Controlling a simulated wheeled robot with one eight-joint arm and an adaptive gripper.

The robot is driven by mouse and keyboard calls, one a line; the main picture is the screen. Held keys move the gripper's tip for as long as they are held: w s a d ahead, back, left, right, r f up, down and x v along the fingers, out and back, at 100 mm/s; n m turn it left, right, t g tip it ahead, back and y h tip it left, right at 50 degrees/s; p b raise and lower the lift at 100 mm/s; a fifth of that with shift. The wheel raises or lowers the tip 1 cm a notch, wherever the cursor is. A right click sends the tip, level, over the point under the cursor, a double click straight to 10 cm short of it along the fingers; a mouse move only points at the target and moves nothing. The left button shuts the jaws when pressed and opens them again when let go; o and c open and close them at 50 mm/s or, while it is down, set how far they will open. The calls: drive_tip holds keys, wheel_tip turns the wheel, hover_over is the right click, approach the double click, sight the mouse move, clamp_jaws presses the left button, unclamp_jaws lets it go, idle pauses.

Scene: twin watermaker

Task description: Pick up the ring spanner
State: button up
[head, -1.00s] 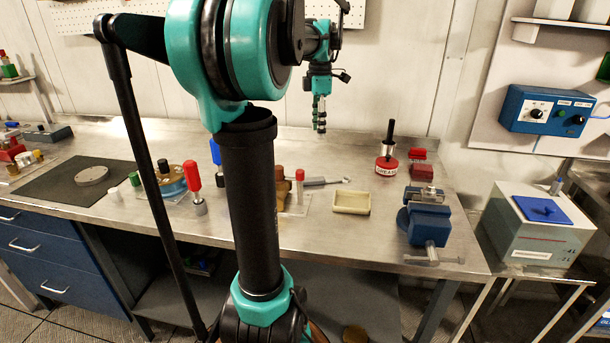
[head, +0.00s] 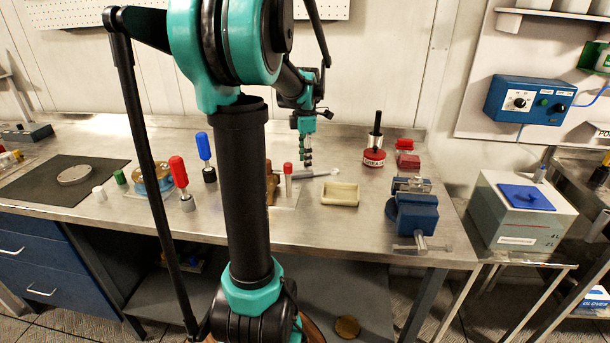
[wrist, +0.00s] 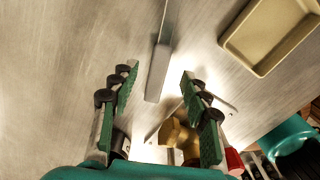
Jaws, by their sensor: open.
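A long grey tool with a broad flat handle and a thinner shaft, seemingly the ring spanner (head: 322,174), lies on the steel bench left of the cream tray. In the wrist view its handle (wrist: 158,70) points down between my fingers, and its shaft runs off the top edge. Its far end is out of that view. My gripper (head: 306,165) is open and empty, pointing down above the handle. In the wrist view the fingers (wrist: 158,76) stand on either side of the handle, apart from it. The exact height gap is hard to tell.
The cream tray (head: 341,194) lies close to the right. A brass part (wrist: 178,134) and a red-handled tool (head: 288,180) stand close by. Bare bench lies behind the tool.

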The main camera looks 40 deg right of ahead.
sight(312, 173)
drive_tip(key=shift+f, duration=1.8)
clamp_jaws()
